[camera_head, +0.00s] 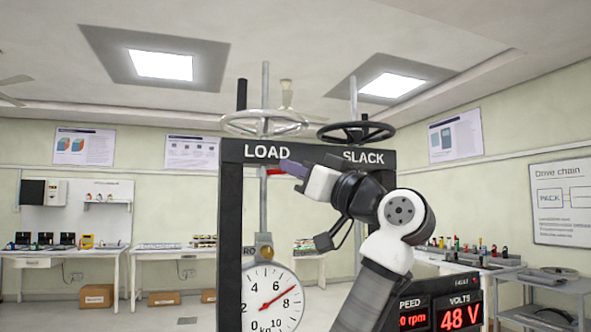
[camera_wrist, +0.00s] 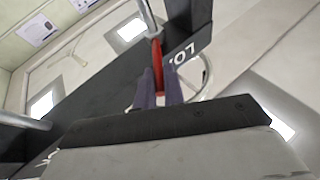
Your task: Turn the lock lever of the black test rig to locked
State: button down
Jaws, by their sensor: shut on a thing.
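The black test rig (camera_head: 231,210) stands in front of me, with LOAD and SLACK printed on its top beam. The lock lever (camera_head: 273,171) is red and shows as a small piece below the word LOAD, beside the vertical rod. My gripper (camera_head: 286,167) reaches it from the right and is shut on it. In the wrist view, the red lever (camera_wrist: 157,62) lies between the two purple-grey fingers of my gripper (camera_wrist: 159,82), next to the metal rod. My fingers hide part of the lever. I cannot read any lock marking.
A silver handwheel (camera_head: 263,122) and a black handwheel (camera_head: 356,131) sit above the beam. A round dial (camera_head: 272,299) hangs below the rod, its red needle near 8. A red-digit display (camera_head: 459,316) stands at lower right. Benches line the walls.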

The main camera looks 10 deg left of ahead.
dwell(0.4)
jog(key=c, duration=1.8)
grip_release()
jog(key=shift+w, duration=0.1)
jog(key=shift+o, duration=0.2)
jog(key=b+v, duration=0.5)
jog(key=v, duration=0.9)
